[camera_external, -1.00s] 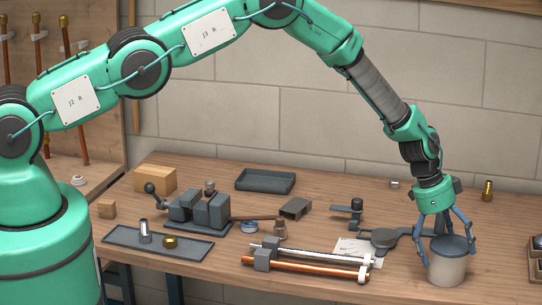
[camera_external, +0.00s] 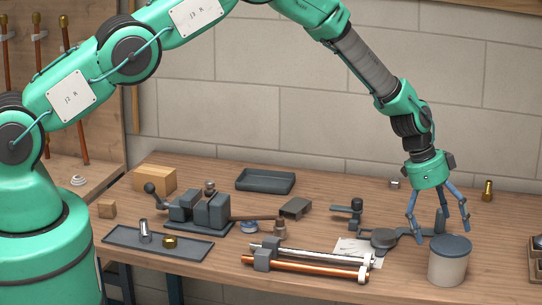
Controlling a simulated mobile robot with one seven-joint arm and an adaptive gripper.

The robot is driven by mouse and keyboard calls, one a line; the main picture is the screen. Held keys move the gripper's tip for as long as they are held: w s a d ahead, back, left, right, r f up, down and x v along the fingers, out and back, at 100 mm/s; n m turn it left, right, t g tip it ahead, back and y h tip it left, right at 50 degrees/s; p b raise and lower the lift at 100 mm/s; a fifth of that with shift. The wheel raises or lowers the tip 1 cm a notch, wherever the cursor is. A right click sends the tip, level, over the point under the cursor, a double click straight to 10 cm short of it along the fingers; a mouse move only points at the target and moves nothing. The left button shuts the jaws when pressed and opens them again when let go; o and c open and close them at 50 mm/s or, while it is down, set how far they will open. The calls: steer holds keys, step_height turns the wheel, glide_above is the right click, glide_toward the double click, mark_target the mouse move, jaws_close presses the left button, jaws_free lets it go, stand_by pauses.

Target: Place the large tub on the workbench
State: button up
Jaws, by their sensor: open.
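The large tub (camera_external: 448,268) is a pale grey container with a dark blue-grey lid. It stands upright on the workbench (camera_external: 325,200) near the front right edge. My gripper (camera_external: 438,230) is open and empty, above and slightly behind the tub. Its fingers are spread and appear clear of the tub. The dark rear finger shows just behind the lid.
A dark flat tool (camera_external: 384,239) lies just left of the tub on a paper sheet. Copper and steel pipes (camera_external: 310,263) lie further left. A vise (camera_external: 200,210), a tray (camera_external: 265,181) and a brass fitting (camera_external: 487,190) are also on the bench.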

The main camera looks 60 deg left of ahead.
steer(key=shift+b+v, duration=0.45)
steer(key=shift+v, duration=2.3)
steer(key=shift+s, duration=0.1)
steer(key=s+a+r+n, duration=0.15)
steer(key=s+r, duration=0.35)
steer(key=r, duration=0.6)
steer(key=s+a+r, duration=0.2)
steer(key=s+r, duration=0.2)
steer(key=r, duration=0.7)
steer(key=s+a+r+n+t+y, duration=0.1)
steer(key=s+a+r, duration=0.1)
steer(key=s+r, duration=0.55)
steer(key=s+a+r+n, duration=0.1)
steer(key=s+a+r, duration=0.2)
steer(key=s+r, duration=0.45)
steer(key=s+a+r+n, duration=0.15)
steer(key=s+r, duration=0.25)
steer(key=s, duration=0.5)
steer(key=s+a+r+n, duration=0.1)
steer(key=s+a+r, duration=0.15)
steer(key=s, duration=0.65)
steer(key=s+a+f+n+t+y, duration=0.1)
steer(key=s+a+n+y, duration=0.1)
steer(key=s, duration=1.8)
steer(key=shift+s+a+n+t, duration=0.35)
steer(key=shift+a+n, duration=0.15)
steer(key=shift+a, duration=0.5)
